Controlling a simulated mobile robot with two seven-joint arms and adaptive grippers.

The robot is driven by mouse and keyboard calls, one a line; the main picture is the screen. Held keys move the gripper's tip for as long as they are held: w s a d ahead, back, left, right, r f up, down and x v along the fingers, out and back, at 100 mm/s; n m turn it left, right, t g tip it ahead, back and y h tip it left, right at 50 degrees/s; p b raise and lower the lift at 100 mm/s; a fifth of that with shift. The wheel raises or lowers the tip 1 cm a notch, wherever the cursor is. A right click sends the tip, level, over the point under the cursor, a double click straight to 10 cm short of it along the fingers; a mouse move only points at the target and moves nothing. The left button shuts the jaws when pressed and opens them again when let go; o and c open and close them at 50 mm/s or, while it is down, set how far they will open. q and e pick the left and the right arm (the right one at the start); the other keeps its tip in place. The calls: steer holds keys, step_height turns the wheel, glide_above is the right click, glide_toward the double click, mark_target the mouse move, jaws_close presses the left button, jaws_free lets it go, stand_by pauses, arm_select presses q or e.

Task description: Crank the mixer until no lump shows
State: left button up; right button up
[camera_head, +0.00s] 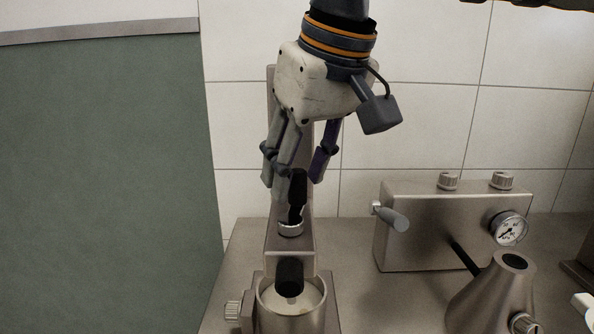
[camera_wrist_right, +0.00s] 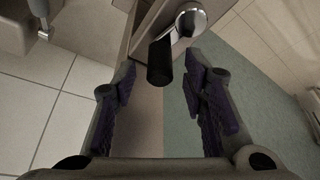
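The mixer (camera_head: 278,243) is a metal stand with an upright column against the tiled wall. Its crank has a black upright handle (camera_head: 298,190) on a shiny hub, and the handle also shows in the right wrist view (camera_wrist_right: 159,66). In the wrist view the handle lies between the fingertips, with gaps on both sides. My left gripper is not in view.
A metal box (camera_head: 410,236) with knobs, a side handle and a pressure gauge (camera_head: 509,229) stands at the right. A conical metal vessel (camera_head: 490,297) stands in front of it. A green panel (camera_head: 105,180) fills the left. Counter between bowl and vessel is clear.

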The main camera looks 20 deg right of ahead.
steer(key=shift+w+a+f, duration=0.1)
steer(key=shift+w+f, duration=0.05)
steer(key=shift+f, duration=0.25)
jaws_close()
steer(key=shift+m, duration=0.3)
